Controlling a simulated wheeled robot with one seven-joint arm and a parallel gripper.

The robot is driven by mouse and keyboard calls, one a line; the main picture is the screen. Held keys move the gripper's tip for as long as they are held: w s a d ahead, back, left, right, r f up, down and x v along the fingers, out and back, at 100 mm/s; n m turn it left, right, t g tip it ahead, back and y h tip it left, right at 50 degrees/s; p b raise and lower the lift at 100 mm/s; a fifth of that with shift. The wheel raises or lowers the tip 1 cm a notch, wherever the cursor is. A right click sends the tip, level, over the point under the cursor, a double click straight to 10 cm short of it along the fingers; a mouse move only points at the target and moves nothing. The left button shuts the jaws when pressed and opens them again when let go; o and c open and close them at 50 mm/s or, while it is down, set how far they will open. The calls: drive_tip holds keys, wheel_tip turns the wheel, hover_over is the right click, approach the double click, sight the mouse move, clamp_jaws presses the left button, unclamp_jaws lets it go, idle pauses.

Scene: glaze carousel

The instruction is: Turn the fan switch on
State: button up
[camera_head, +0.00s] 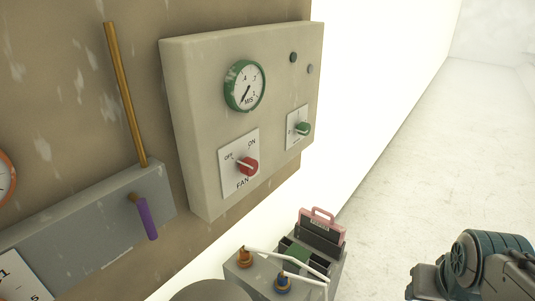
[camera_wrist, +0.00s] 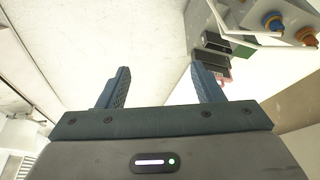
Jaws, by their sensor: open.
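The fan switch is a red rotary knob (camera_head: 248,166) on a white plate (camera_head: 228,185) marked OFF, ON and FAN. Its white pointer mark lies toward the OFF label at the upper left. The plate is on a pale control box (camera_head: 195,120) fixed to the brown wall. My gripper (camera_wrist: 162,78) shows in the wrist view with its two dark fingers spread apart and nothing between them. It is away from the knob, which is not in the wrist view. Part of my arm shows at the lower right of the head view.
The box also carries a green-rimmed gauge (camera_head: 245,86) and a green knob (camera_head: 303,128). A purple-handled lever (camera_head: 147,218) juts out at the left. The floor at right is clear.

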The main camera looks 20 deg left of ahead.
sight(253, 168)
drive_tip(key=w+a+r+n+t, duration=0.25)
drive_tip(key=w+n+t, duration=0.2)
drive_tip(key=w, duration=0.65)
drive_tip(key=w+a+r+n+t+y+b, duration=0.2)
drive_tip(key=w+a+r+n+t+y, duration=0.15)
drive_tip(key=w+a+n+y, duration=0.3)
drive_tip(key=s+a+r+n+g+y, duration=0.1)
drive_tip(key=s+a+n+g+y, duration=0.25)
drive_tip(key=a+n+y, duration=0.45)
drive_tip(key=s+a+r+n+g+y, duration=0.1)
drive_tip(key=s+a+n+g+y, duration=0.25)
drive_tip(key=a, duration=0.85)
drive_tip(key=shift+n, duration=0.35)
drive_tip(key=x, duration=0.8)
drive_tip(key=p+x, duration=0.1)
drive_tip(key=x, duration=0.4)
drive_tip(key=shift+w+f, duration=0.25)
drive_tip(key=shift+w, duration=0.15)
drive_tip(key=c, duration=1)
